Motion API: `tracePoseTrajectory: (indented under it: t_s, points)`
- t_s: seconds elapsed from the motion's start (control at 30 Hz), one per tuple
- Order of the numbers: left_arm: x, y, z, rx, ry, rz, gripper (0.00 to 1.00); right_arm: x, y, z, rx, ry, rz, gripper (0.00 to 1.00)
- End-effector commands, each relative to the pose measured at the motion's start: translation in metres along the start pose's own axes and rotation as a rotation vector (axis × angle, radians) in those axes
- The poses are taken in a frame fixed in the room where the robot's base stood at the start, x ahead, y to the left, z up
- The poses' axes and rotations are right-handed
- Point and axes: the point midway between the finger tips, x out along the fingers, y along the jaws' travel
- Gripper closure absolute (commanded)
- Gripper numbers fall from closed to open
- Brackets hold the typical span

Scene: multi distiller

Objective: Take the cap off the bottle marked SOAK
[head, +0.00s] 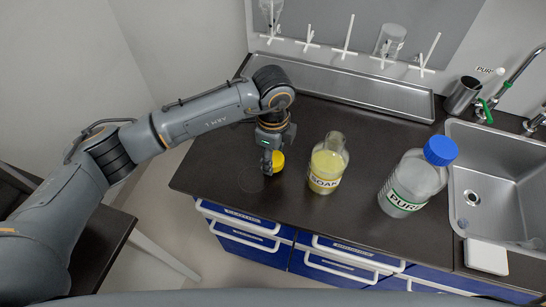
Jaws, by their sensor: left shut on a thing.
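The bottle marked SOAK (326,166) stands upright on the dark counter and holds yellow liquid. Its neck is open, with no cap on it. A yellow cap (278,161) is at my left gripper (271,165), to the left of the bottle. My left gripper points down and is shut on the yellow cap, low over the counter. The gripper hides part of the cap, and I cannot tell whether the cap touches the counter. My right gripper is not in view.
A larger bottle marked PURE (410,182) with a blue cap stands to the right, beside the sink (490,190). A metal cup (462,96) is near the tap. A drying rack with pegs (345,50) is at the back. The counter's front middle is clear.

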Motion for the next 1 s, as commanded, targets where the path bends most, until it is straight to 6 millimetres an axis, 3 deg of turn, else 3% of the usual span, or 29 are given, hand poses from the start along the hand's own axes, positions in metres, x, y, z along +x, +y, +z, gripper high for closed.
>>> tracePoseTrajectory:
  t_s: [0.17, 0.53, 0.57, 0.67, 1.0]
  points:
    - [0.017, 0.001, 0.0, 0.0, 0.0, 0.002, 0.89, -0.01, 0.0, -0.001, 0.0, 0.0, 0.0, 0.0]
    - [0.023, 0.001, 0.0, 0.0, 0.0, 0.0, 0.89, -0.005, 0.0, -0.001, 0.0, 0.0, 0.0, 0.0]
    - [0.022, 0.001, 0.0, 0.0, 0.0, 0.0, 0.47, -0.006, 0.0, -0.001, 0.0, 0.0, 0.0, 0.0]
    - [0.022, 0.001, 0.0, 0.0, 0.0, 0.0, 0.28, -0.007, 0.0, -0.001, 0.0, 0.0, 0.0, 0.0]
    - [0.019, 0.001, 0.0, 0.0, 0.0, 0.0, 0.28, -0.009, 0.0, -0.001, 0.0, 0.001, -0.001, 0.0]
